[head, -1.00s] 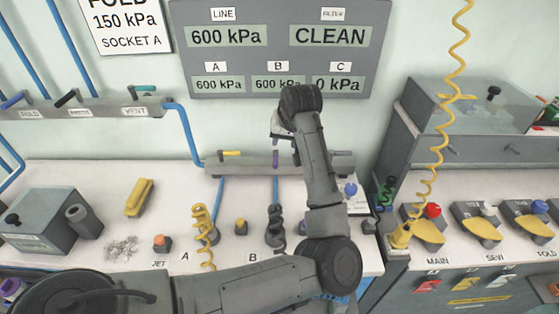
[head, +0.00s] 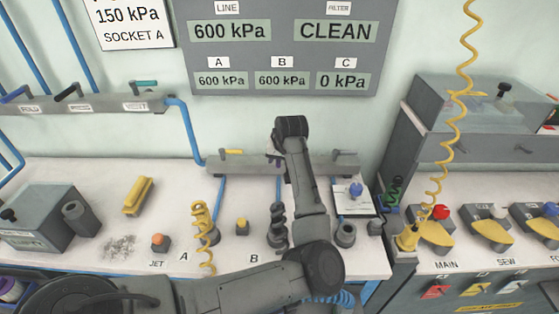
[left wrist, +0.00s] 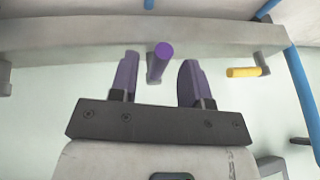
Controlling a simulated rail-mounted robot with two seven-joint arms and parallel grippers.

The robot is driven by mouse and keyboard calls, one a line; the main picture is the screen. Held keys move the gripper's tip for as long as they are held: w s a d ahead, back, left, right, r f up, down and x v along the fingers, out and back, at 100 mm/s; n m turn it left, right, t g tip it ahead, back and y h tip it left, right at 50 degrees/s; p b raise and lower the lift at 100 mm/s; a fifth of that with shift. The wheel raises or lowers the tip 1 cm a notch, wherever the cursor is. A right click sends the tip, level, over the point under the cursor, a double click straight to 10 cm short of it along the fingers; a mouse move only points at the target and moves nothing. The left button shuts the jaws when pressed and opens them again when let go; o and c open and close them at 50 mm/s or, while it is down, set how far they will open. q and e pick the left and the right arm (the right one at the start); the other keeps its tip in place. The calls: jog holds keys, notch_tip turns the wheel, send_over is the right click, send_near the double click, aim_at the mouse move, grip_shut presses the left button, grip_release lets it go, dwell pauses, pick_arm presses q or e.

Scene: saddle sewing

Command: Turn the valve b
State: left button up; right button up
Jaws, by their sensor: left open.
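The grey valve bar (head: 232,163) runs along the back of the bench, with a yellow handle (head: 232,152) above A. The handle of valve b is mostly hidden behind my left arm in the head view. In the left wrist view a purple handle (left wrist: 161,52) sticks out from the bar toward the camera. My left gripper (left wrist: 158,75) is open, with its two purple fingers on either side of this handle and a gap at each side. The yellow handle (left wrist: 244,72) is to the right there. My right gripper is not in view.
The wall panel (head: 282,45) reads A 600 kPa, B 600 kPa, C 0 kPa.

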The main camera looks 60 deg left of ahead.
pick_arm(q)
jog(key=shift+a+f, duration=0.1)
jog(key=shift+f, duration=0.05)
jog(key=shift+c, duration=0.2)
grip_shut()
dwell(0.4)
